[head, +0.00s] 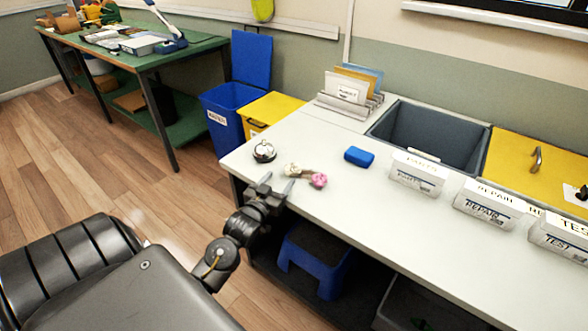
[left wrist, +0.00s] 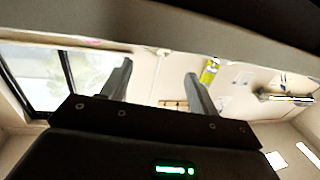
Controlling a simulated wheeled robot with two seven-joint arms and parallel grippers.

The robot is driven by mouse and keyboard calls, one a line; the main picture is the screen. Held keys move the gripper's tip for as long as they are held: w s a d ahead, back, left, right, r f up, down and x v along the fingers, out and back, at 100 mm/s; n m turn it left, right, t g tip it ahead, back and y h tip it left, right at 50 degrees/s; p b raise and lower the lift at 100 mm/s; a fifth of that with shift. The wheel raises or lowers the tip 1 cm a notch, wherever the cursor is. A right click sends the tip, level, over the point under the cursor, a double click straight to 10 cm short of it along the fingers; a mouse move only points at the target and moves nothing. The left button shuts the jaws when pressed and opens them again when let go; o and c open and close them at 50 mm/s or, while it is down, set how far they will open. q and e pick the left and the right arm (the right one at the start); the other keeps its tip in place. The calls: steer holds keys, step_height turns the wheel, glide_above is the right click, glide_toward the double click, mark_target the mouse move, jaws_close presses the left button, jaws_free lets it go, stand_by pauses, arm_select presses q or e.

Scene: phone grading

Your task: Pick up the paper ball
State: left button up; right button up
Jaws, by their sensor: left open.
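A small crumpled cream-white paper ball (head: 291,169) lies near the front left part of the white worktop (head: 345,225). A brown piece and a crumpled pink item (head: 318,180) lie just to its right, close or touching. My left gripper (head: 278,182) is open and empty at the front edge of the worktop, its fingers pointing towards the paper ball from the near side. In the left wrist view its two fingers (left wrist: 159,69) stand apart with nothing between them. The paper ball cannot be made out there. My right gripper is not in view.
A silver bell (head: 264,152) stands left of the ball, and a blue block (head: 359,156) lies to the right. A grey bin (head: 425,137) is sunk in the worktop, behind labelled white signs (head: 417,174). A blue stool (head: 314,262) stands under the worktop.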

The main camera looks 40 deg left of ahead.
mark_target(290, 167)
arm_select(q)
steer(key=shift+w+a, duration=0.15)
steer(key=shift+w, duration=0.8)
steer(key=x, duration=0.4)
steer(key=shift+w+r+p, duration=0.25)
steer(key=shift+w+p, duration=0.05)
steer(key=shift+p, duration=0.05)
steer(key=shift+w, duration=0.3)
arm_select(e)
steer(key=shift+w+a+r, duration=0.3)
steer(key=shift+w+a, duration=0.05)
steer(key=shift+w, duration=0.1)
arm_select(q)
steer(key=c, duration=1)
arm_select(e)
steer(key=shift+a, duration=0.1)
arm_select(q)
steer(key=shift+c, duration=0.2)
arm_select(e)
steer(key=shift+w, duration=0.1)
